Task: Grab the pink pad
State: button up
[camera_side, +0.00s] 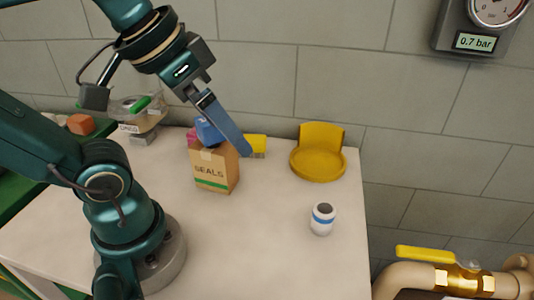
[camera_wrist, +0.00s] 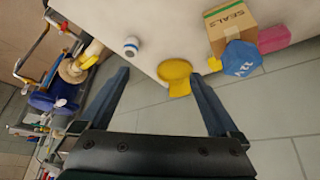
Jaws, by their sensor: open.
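The pink pad (camera_wrist: 274,38) shows at the right of the wrist view, beside the cardboard box and the blue piece. In the side view only a small part of the pink pad (camera_side: 192,134) shows at the box's upper left; the rest is hidden. My gripper (camera_wrist: 158,74) is open and empty, its two dark fingers spread wide. The pad lies well outside the fingers, to the right of the right finger. In the side view my gripper (camera_side: 245,150) reaches down beside the box, and the fingers overlap in the picture.
The SEALS box (camera_side: 211,175) stands upright on the white table (camera_side: 265,245), with a blue piece (camera_wrist: 241,59) by it. A small yellow piece (camera_side: 259,141), a yellow dish (camera_side: 318,163) and a white-and-blue cup (camera_side: 322,219) lie rightward. Clear containers (camera_side: 140,112) stand back left.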

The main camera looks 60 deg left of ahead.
jog(key=w+a+r+n+g+y, duration=0.2)
jog(key=w+a+r+n, duration=0.1)
jog(key=w+a+n, duration=0.25)
jog(key=n+g+y, duration=0.1)
jog(key=n+g, duration=0.5)
jog(key=n, duration=1.4)
send_over(191, 136)
jog(key=w+d, duration=0.1)
jog(key=w, duration=0.3)
notch_tip(191, 136, down, 4)
jog(key=shift+g+y, duration=0.3)
notch_tip(191, 136, down, 14)
jog(key=shift+d+r, duration=0.1)
jog(key=shift+r, duration=0.1)
jog(key=shift+x, duration=2.7)
jog(key=shift+w, duration=0.15)
jog(key=c, duration=1.4)
